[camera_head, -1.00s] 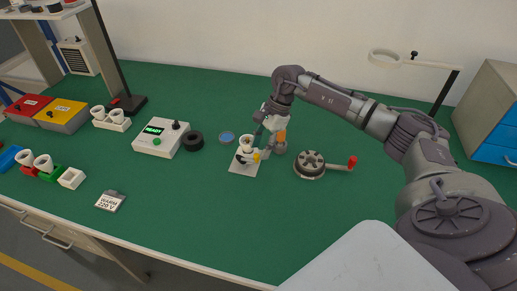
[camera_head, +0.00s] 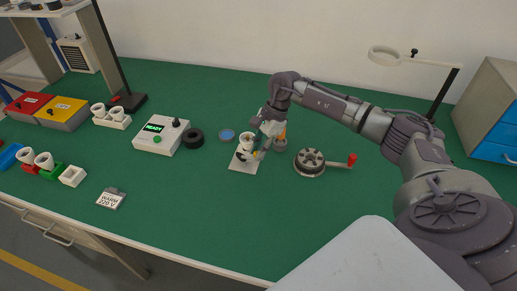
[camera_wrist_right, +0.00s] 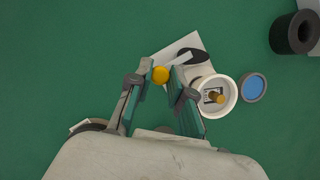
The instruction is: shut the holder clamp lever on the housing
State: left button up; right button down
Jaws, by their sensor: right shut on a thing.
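The white holder housing (camera_head: 246,146) stands on a pale base plate (camera_head: 242,168) at the middle of the green table. In the right wrist view, the housing (camera_wrist_right: 228,92) is a round white cup with a small brass-coloured part inside. Beside it, the yellow knob (camera_wrist_right: 160,75) of the clamp lever sits between my fingertips. My right gripper (camera_head: 259,149) is at the right side of the housing, and its fingers (camera_wrist_right: 157,82) are shut on the lever. They hide most of the lever in the head view. My left gripper is not in view.
A round dark device (camera_head: 310,161) with a red-knobbed crank stands to the right. A blue disc (camera_head: 227,135), a black ring (camera_head: 193,138) and a white box reading READY (camera_head: 160,137) stand to the left. The table in front of the housing is clear.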

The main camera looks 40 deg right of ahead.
jog(key=m, duration=0.1)
jog(key=s+a+m+t, duration=0.1)
jog(key=m, duration=0.1)
jog(key=shift+a+m+b, duration=0.1)
jog(key=shift+m+b, duration=0.2)
jog(key=shift+b, duration=0.1)
jog(key=m, duration=0.1)
jog(key=a+m+t, duration=0.1)
jog(key=shift+s+m+h+b, duration=0.15)
jog(key=shift+m+h+b, duration=0.15)
jog(key=shift+b, duration=0.1)
jog(key=a+m+t+h+b, duration=0.1)
jog(key=m, duration=0.2)
jog(key=shift+a, duration=0.2)
jog(key=shift+a+m+t+h+b, duration=0.25)
jog(key=shift+m+b, duration=0.2)
jog(key=shift+m, duration=0.25)
jog(key=shift+a+m+t+h+b, duration=0.15)
jog(key=shift+a+m+b, duration=0.1)
jog(key=shift+m+b, duration=0.35)
jog(key=shift+r, duration=0.1)
jog(key=c, duration=1.1)
grip_release()
jog(key=shift+o, duration=0.2)
